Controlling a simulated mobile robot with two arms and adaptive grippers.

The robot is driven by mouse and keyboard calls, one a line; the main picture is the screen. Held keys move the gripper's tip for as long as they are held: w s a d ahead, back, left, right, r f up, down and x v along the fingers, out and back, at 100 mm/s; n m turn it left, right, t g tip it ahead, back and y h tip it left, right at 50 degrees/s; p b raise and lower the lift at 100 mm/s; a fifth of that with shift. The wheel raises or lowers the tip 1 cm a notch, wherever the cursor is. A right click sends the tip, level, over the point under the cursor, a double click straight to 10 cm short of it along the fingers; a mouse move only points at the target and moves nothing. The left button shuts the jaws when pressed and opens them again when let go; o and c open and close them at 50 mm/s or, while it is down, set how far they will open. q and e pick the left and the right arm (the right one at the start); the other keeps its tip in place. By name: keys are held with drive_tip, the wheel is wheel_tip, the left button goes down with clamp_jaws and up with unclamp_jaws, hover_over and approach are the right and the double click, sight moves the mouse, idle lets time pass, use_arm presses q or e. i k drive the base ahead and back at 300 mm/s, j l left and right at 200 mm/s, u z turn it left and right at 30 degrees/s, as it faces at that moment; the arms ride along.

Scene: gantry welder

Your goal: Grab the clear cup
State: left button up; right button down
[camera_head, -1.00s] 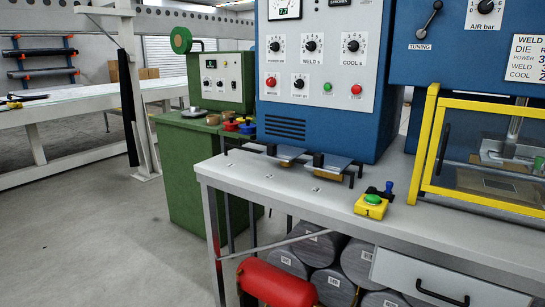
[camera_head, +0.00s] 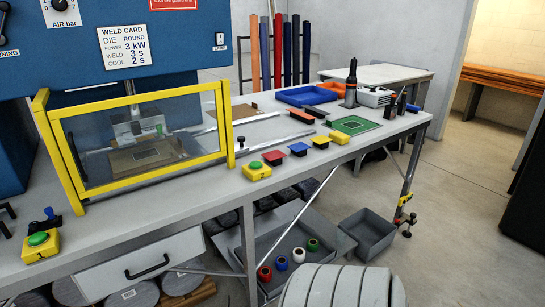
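I cannot make out a clear cup in the head view. Neither of my grippers is in view. A yellow-framed clear guard (camera_head: 150,140) stands on the grey workbench (camera_head: 215,190), with a die and a small plate partly visible behind its panel.
Yellow boxes with green buttons (camera_head: 257,171) sit along the bench's front edge. Below are a grey bin (camera_head: 368,232) and a ribbed grey object (camera_head: 335,288).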

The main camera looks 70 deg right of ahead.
sight(341, 237)
drive_tip(key=z, duration=2.8)
drive_tip(key=i+l+u, duration=0.1)
drive_tip(key=u, duration=0.35)
drive_tip(key=i+l+u, duration=0.15)
drive_tip(key=u, duration=0.35)
drive_tip(key=i+l+u, duration=0.1)
drive_tip(key=l+u, duration=0.15)
drive_tip(key=u, duration=0.2)
